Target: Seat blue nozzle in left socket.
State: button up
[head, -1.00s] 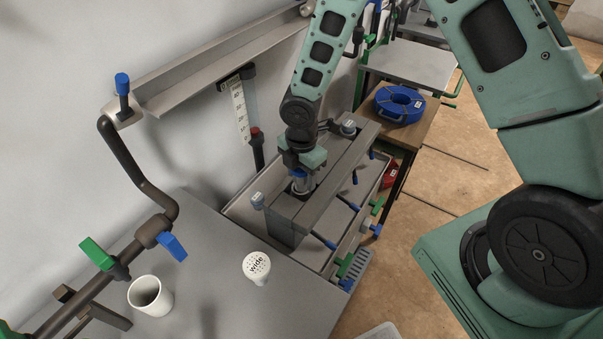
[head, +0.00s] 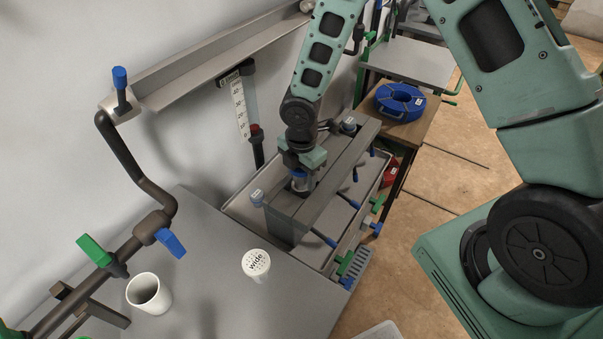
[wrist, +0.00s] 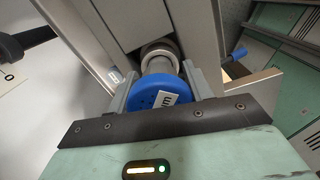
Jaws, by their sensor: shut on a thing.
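The blue nozzle (wrist: 152,94) has a round, perforated blue face with a white label marked "m" and a grey stem. My gripper (wrist: 160,88) is shut on it, one finger on each side. Beyond the nozzle, in line with its stem, a pale ring-shaped socket (wrist: 158,48) shows on the manifold. The stem meets or overlaps this ring in the picture; I cannot tell how deep it sits. In the head view my gripper (head: 301,172) is low over the middle of the grey manifold (head: 330,182), and the nozzle (head: 299,176) is mostly hidden under it.
A white nozzle marked "wide" (head: 256,263) and a white cup (head: 149,294) stand on the grey bench (head: 215,285). A blue hose reel (head: 399,103) lies behind.

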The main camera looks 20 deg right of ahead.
jog(key=shift+f+b, duration=0.4)
jog(key=shift+f, duration=0.15)
dwell(0.4)
jog(key=o, duration=1.4)
jog(key=shift+r, duration=0.15)
jog(key=shift+r+p, duration=3.25)
jog(key=shift+r, duration=0.15)
